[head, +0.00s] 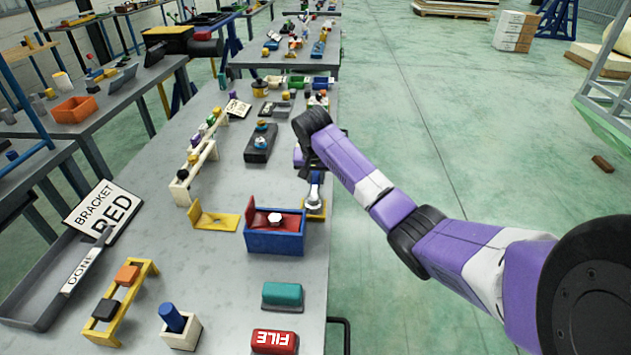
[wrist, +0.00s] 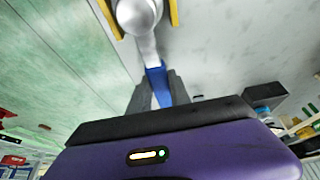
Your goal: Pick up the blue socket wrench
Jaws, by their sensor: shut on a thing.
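The blue socket wrench has a silver head and a blue handle. In the wrist view its blue handle (wrist: 158,84) is between the dark fingers of my gripper (wrist: 160,80), which is shut on it. Its silver head points away from my gripper. In the head view the silver head (head: 315,192) shows at the table's right edge, over or in a small yellow holder (head: 314,209). My gripper (head: 313,174) is just above it and hides most of the handle. I cannot tell whether the wrench touches the holder.
A blue-and-red box (head: 274,241) stands beside the holder, with a yellow angled piece (head: 213,220) to its left. A black block (head: 260,143) lies farther back. Nearer are a green block (head: 282,295) and a red FILE block (head: 274,341). The floor right of the table is open.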

